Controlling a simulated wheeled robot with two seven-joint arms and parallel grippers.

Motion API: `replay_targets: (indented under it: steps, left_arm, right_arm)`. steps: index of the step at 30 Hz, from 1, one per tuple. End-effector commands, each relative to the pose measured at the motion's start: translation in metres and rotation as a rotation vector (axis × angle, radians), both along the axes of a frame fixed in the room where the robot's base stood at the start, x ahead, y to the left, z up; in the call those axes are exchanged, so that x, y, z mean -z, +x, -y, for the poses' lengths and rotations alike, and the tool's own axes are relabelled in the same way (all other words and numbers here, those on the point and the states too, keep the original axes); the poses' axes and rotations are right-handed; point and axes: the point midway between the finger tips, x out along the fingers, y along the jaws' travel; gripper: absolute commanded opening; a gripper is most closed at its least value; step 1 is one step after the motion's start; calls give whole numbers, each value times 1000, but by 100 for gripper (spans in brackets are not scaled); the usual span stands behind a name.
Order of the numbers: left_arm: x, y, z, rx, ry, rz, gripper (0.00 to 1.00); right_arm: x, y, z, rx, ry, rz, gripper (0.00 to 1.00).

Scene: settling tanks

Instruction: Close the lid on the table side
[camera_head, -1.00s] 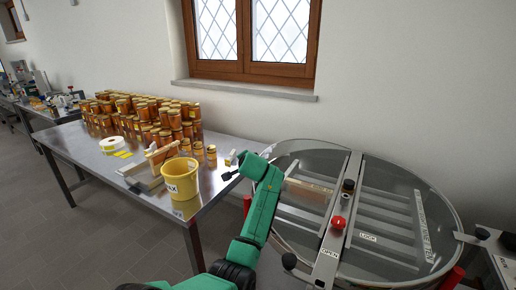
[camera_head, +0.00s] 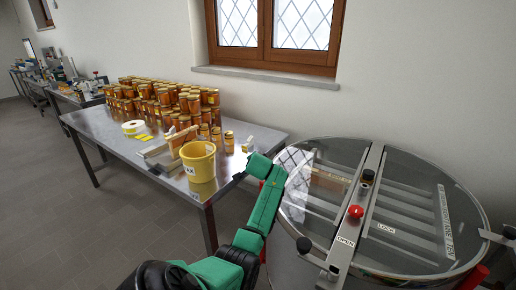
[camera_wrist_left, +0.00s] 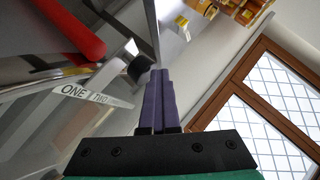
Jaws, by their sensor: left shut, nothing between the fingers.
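A round steel drum (camera_head: 484,212) stands at the right with a clear two-part lid. A steel crossbar (camera_head: 365,205) runs between the halves. The table-side lid half (camera_head: 318,205) is the left one and mirrors the window. It looks flat or nearly flat, but I cannot tell whether it is fully down. My left arm reaches up past the drum's left rim. My left gripper (camera_head: 240,177) is near the table corner, small and dark. In the left wrist view its purple-grey fingers (camera_wrist_left: 160,100) are together and empty. My right gripper is out of view.
A steel table (camera_head: 113,133) on the left holds many honey jars (camera_head: 160,95), a tape roll (camera_head: 133,127) and a yellow bucket (camera_head: 199,162). A red knob (camera_head: 355,211) and a black knob (camera_head: 367,176) stand on the crossbar. The floor (camera_head: 110,225) at left is clear.

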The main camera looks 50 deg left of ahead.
Motion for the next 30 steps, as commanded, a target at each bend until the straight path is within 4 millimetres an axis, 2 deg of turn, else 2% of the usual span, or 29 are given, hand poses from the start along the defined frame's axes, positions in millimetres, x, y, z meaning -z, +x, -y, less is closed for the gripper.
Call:
replay_targets:
  steps: [1,5,8,12,13,14,24,30]
  left_arm:
    - [10,-2,2,-3,-16,-17,0]
    - [4,-2,1,-3,-17,-18,0]
    - [-12,-1,1,-2,-14,-16,0]
    - [-47,3,-2,1,-5,-7,0]
    - [-51,3,-2,1,-3,-4,0]
    - [-46,-2,0,1,-1,-3,0]
    - [-101,-54,18,2,4,3,0]
    - [-112,-63,21,2,2,0,0]
  right_arm:
    - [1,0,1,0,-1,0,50]
    - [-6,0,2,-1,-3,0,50]
    - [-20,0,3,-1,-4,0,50]
    - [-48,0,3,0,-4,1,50]
    - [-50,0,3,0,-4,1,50]
    - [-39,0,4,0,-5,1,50]
    - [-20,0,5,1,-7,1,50]
    - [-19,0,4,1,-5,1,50]
